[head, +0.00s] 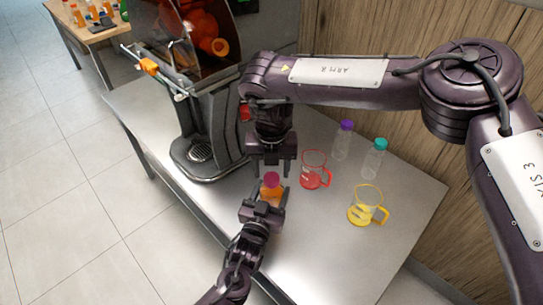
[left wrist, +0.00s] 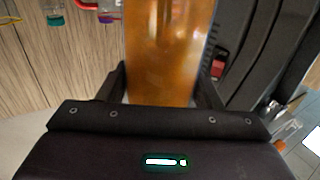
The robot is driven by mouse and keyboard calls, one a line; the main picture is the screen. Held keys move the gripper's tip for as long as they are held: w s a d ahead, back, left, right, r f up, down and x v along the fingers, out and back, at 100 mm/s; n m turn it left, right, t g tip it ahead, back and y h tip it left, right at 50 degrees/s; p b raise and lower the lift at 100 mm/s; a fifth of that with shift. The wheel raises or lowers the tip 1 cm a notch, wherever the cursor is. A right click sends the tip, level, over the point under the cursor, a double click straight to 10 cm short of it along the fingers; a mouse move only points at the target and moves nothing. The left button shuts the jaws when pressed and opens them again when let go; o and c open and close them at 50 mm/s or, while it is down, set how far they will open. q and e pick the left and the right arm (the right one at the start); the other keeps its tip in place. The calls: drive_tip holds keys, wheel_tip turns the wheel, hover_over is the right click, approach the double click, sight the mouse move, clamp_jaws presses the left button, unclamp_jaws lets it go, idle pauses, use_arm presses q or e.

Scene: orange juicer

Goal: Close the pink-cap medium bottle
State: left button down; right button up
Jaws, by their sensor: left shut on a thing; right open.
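The medium bottle (head: 268,192) holds orange liquid and has a pink cap (head: 271,179) at its top. It stands upright near the front of the metal table, before the juicer. My left gripper (head: 268,198) is shut around the bottle's body. In the left wrist view the orange bottle (left wrist: 168,50) fills the space between the fingers. My right gripper (head: 271,172) is open and points down, right above the cap, with a finger on each side. Whether its fingers touch the cap, and whether the cap is tight, I cannot tell.
The dark juicer (head: 210,125) stands left of the bottle. A red cup (head: 314,176) and a yellow cup (head: 364,208) stand to the right. Behind them are clear bottles with a purple cap (head: 346,125) and a teal cap (head: 381,143). The front right of the table (head: 325,255) is clear.

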drive_tip(key=shift+f, duration=1)
drive_tip(key=c, duration=1)
drive_tip(key=o, duration=1.2)
drive_tip(key=shift+c, duration=0.2)
drive_tip(key=shift+r, duration=0.1)
